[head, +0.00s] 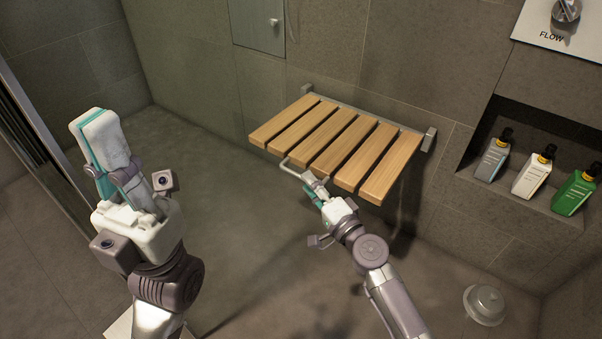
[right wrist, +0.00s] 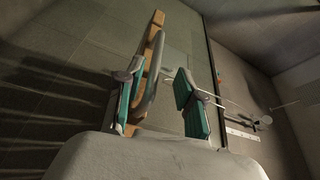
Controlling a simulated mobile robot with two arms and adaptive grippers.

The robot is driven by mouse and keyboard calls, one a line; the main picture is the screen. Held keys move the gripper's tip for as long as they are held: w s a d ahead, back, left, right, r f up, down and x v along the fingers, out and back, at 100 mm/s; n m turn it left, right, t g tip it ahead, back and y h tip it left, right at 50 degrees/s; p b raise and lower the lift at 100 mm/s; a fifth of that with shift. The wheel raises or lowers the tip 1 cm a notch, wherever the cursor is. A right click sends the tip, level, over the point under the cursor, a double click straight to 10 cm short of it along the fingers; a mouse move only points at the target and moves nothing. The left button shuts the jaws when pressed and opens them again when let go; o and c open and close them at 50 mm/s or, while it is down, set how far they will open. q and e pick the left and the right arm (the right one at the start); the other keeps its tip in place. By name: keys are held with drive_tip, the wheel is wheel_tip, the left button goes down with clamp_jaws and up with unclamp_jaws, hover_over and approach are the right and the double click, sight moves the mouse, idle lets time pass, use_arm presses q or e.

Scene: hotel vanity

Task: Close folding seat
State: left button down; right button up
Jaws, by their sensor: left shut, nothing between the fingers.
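The folding seat (head: 335,145) is down, its wooden slats sticking out level from the tiled wall on a metal rail. My right gripper (head: 318,189) is at the front edge, beside the handle. In the right wrist view its fingers (right wrist: 162,100) are apart, with the grey handle (right wrist: 150,85) between them, close to the left finger. A slat edge (right wrist: 153,55) shows behind it. Whether the handle touches a finger I cannot tell. My left gripper (head: 100,150) is raised at the left, shut and empty, away from the seat.
Several pump bottles (head: 532,174) stand in a wall niche at the right. A grey cabinet door (head: 258,25) is on the wall above the seat. A round metal fixture (head: 485,303) is at the lower right. The floor left of the seat is clear.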

drive_tip(key=shift+x, duration=1.75)
drive_tip(key=shift+s+a, duration=0.1)
drive_tip(key=c, duration=0.7)
clamp_jaws()
drive_tip(key=shift+r, duration=0.1)
